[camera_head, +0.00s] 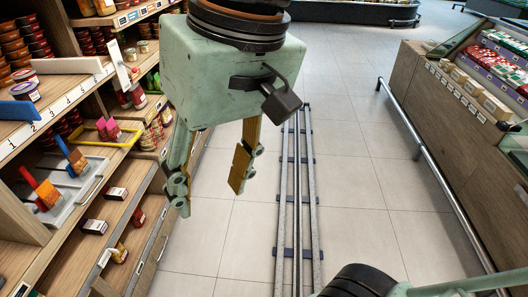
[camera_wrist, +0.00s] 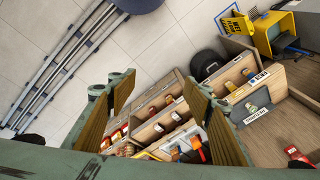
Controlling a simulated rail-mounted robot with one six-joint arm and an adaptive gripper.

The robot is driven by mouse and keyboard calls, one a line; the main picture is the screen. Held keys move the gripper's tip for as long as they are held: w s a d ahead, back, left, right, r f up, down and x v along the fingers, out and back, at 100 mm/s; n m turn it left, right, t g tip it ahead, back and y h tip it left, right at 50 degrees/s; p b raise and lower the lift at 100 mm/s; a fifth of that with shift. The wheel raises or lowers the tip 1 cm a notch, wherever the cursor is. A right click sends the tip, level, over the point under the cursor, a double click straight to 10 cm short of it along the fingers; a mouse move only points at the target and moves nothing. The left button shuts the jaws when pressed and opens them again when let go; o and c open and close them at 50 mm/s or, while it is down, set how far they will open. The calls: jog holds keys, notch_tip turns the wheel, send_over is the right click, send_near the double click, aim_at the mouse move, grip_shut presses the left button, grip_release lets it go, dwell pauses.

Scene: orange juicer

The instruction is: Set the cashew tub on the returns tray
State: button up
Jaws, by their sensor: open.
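My gripper (camera_head: 210,180) hangs open and empty over the aisle, right of the left shelves; its two fingers also show in the wrist view (camera_wrist: 158,90). A round tub with a purple band (camera_head: 25,92) stands on the numbered upper shelf at left; its label is too small to read, so I cannot tell if it is the cashew tub. A grey tray (camera_head: 92,183) holding brush-like tools lies on the shelf below. In the wrist view a grey surface (camera_wrist: 262,97) bears a small sign (camera_wrist: 257,116) I cannot read surely. I cannot tell which is the returns tray.
Several small packs stand in the lower shelf bins (camera_head: 118,210). A white divider (camera_head: 60,66) and a blue block (camera_head: 17,110) are on the numbered shelf. A floor rail (camera_head: 297,190) runs down the clear aisle. A wooden counter (camera_head: 450,130) with a metal rail stands at right.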

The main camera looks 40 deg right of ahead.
jog(key=s+d+r+t+h, duration=0.1)
jog(key=s+d, duration=0.1)
jog(key=d, duration=0.3)
jog(key=shift+d+r+t+h, duration=0.15)
jog(key=shift+d+t+h, duration=0.2)
jog(key=shift+t+h, duration=0.05)
jog(key=shift+w+d, duration=0.1)
